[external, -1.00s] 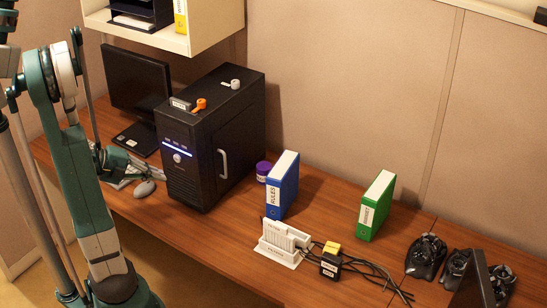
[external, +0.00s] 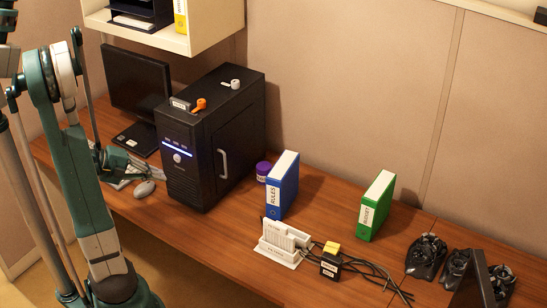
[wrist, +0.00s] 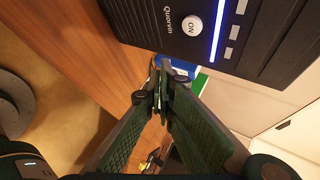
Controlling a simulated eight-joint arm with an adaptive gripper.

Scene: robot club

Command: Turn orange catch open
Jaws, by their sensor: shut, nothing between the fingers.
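The orange catch (external: 199,104) sits on top of the black computer tower (external: 235,125), near its front edge and beside a small label plate (external: 180,103). Its lever looks turned at an angle across the top. My gripper is left of the tower's front, lower than its top, and apart from the orange catch in the external view. In the wrist view my gripper (wrist: 163,88) has its fingertips together with nothing between them. The tower's front, with its ON button (wrist: 191,26) and blue light strip, shows there beyond the fingertips. The orange catch is out of the wrist view.
A white catch (external: 234,84) is farther back on the tower. A monitor (external: 137,80) and a mouse (external: 144,188) are left of the tower. A shelf (external: 205,30) hangs above and behind. Blue (external: 282,185) and green (external: 375,206) binders stand to the right.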

